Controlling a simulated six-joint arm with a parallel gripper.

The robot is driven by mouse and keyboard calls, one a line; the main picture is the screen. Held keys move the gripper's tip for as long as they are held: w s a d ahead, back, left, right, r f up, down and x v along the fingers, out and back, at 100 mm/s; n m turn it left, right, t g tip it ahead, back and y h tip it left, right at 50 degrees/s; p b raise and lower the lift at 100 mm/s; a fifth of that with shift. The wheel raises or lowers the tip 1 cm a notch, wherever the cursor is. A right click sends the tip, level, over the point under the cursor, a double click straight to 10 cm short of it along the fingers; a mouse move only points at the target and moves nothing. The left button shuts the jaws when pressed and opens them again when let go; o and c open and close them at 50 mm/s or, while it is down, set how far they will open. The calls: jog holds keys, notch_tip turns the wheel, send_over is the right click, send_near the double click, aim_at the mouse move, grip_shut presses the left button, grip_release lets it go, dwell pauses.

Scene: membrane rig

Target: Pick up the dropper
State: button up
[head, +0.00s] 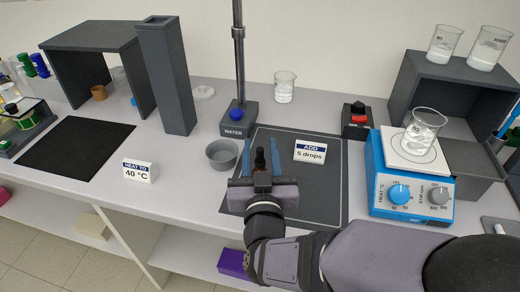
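A dark dropper (260,160) stands upright at the left part of the dark grey mat (322,204). Only its black upper part shows; the lower part is hidden behind my gripper's body. My gripper (261,158) reaches in from the front, with its two blue fingers one on each side of the dropper. A gap seems to show between each finger and the dropper, so the fingers look open around it and not closed on it.
A grey bowl (222,154) is just left of my gripper. The WATER stand (238,120) rises behind. A sign reading "ADD 5 drops" (310,151) stands to the right. A blue hotplate (408,188) with a beaker (423,130) is farther right. The mat's right part is clear.

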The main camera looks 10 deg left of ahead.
jog(key=shift+w+a+r+p, duration=0.25)
jog(key=shift+w+p, duration=0.35)
jog(key=shift+p, duration=1.25)
jog(key=shift+x, duration=1.1)
jog(key=shift+f, duration=0.2)
jog(key=c, duration=0.7)
